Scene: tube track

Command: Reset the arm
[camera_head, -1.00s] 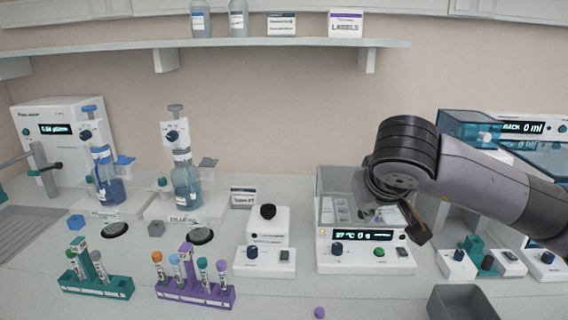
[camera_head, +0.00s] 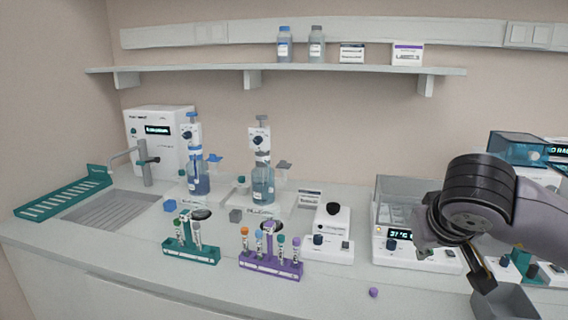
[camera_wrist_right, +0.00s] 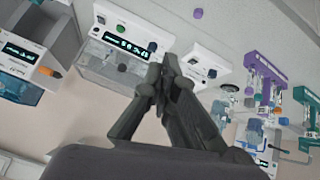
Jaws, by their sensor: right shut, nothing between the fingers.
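My right arm comes in from the right in the head view. Its gripper (camera_head: 482,278) points down and is shut and empty, in front of the white instrument with a lit display (camera_head: 415,255). In the right wrist view the dark fingers of the right gripper (camera_wrist_right: 168,72) are together with nothing between them. My left gripper is not in either view.
A teal rack (camera_head: 192,252) and a purple rack (camera_head: 270,266) hold capped tubes on the bench. A purple cap (camera_head: 373,292) lies near the front edge. A grey bin (camera_head: 507,303) is just below the right gripper. A sink (camera_head: 112,210) is at left.

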